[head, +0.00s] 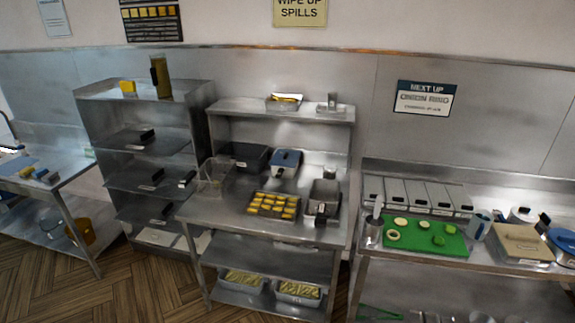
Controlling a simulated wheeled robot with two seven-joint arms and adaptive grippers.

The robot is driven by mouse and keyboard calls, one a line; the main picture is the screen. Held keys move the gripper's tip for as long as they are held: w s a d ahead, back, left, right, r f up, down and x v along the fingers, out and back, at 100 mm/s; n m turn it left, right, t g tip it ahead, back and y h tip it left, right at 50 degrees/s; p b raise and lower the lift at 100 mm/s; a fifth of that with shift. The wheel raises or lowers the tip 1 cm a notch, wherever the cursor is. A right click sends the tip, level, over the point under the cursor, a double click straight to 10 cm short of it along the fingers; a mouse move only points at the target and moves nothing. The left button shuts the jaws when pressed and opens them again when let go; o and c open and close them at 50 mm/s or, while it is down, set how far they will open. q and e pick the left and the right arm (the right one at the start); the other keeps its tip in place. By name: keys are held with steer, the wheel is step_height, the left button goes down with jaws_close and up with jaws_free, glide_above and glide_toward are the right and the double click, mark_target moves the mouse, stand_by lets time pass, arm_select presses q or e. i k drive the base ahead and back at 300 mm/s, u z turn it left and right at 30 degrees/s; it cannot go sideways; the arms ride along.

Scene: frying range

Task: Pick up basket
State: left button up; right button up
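A see-through basket-like container (213,178), apparently wire mesh, stands at the left end of the middle steel table (225,212). A grey metal container (324,190) with a dark part at its front stands at the right end of the same table. The frame is too small to tell whether that one is also a basket. Neither of my grippers shows in the head view.
A tray of yellow pieces (273,205) lies between the two containers. Behind are a dark box (245,156) and a blue-lidded container (286,162). A shelf unit (145,110) stands left, a table with a green board (420,248) right. Wooden floor (120,300) is open at front left.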

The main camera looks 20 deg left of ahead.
mark_target(223, 170)
steer(key=z, duration=0.2)
steer(key=i, duration=1.65)
steer(key=u, duration=0.3)
